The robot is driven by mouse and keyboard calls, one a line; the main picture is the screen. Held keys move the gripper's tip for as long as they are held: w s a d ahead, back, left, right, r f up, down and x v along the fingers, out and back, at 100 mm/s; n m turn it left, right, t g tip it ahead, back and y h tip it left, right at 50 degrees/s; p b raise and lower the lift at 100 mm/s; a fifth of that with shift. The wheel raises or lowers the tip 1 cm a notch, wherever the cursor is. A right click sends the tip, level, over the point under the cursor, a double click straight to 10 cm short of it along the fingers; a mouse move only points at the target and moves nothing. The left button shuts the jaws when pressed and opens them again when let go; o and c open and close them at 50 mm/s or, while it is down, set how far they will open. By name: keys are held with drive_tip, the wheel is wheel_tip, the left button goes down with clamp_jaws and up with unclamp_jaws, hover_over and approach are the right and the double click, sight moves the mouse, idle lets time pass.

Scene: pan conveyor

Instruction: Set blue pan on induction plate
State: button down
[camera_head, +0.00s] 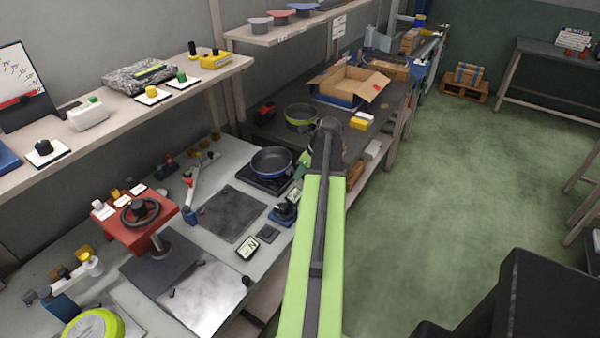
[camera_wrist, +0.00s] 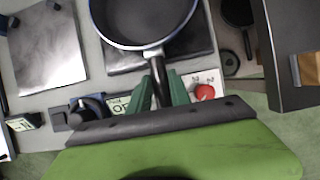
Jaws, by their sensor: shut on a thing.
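The blue pan (camera_head: 272,161) has a dark inside and a blue rim. It also shows at the top of the wrist view (camera_wrist: 143,22), where its far side is cut off. My gripper (camera_wrist: 160,84) is shut on the pan's dark handle, with a green finger on each side. The pan looks level over the black induction plate (camera_head: 262,184). The plate's near part also shows below the pan in the wrist view (camera_wrist: 122,60). I cannot tell whether the pan touches the plate. In the head view my arm hides most of the handle and the fingertips.
A white panel with a red knob (camera_wrist: 205,92) is right of the fingers. A green-rimmed pan (camera_head: 301,116) stands on the dark bench behind. An open cardboard box (camera_head: 350,85) is further back. A dark flat mat (camera_head: 232,213) lies left of the plate.

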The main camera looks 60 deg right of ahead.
drive_tip(key=shift+f, duration=0.5)
drive_tip(key=c, duration=1.1)
unclamp_jaws()
drive_tip(key=shift+r, duration=0.1)
drive_tip(key=p+v, duration=1.5)
drive_tip(key=v, duration=0.2)
drive_tip(key=shift+s+r+p, duration=0.1)
drive_tip(key=shift+r+p, duration=0.1)
drive_tip(key=shift+p, duration=0.2)
